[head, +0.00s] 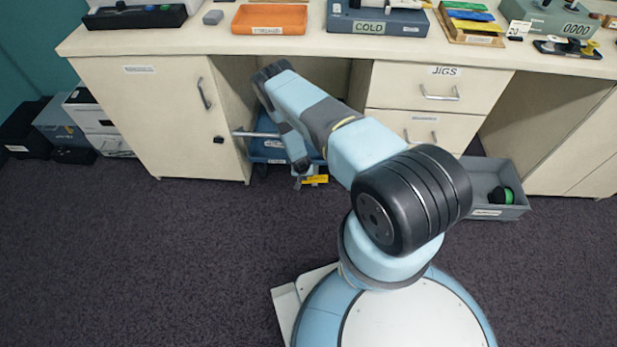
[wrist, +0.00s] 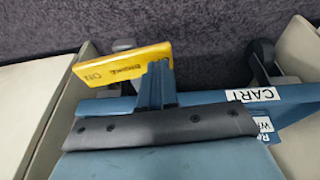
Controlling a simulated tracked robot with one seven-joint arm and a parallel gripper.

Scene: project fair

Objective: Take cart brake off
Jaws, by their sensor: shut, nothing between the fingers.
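The blue cart (head: 268,153) stands low in the open bay of the bench. Its rim with a CART label (wrist: 251,95) shows in the wrist view. The yellow brake pedal (head: 318,180) sticks out at the cart's front near the floor; in the wrist view the pedal (wrist: 122,64) is slightly tilted, with upside-down lettering including BRAKE. My gripper (head: 302,164) is shut and empty, reaching down beside the pedal. In the wrist view my gripper (wrist: 158,66) overlaps the pedal's right part; I cannot tell if they touch.
A left cabinet door (head: 160,115) and the JIGS drawers (head: 430,88) flank the bay closely. A grey open bin (head: 490,200) with a green-and-black item stands on the floor at right. A dark caster (wrist: 262,58) is right of the pedal. The carpet in front is clear.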

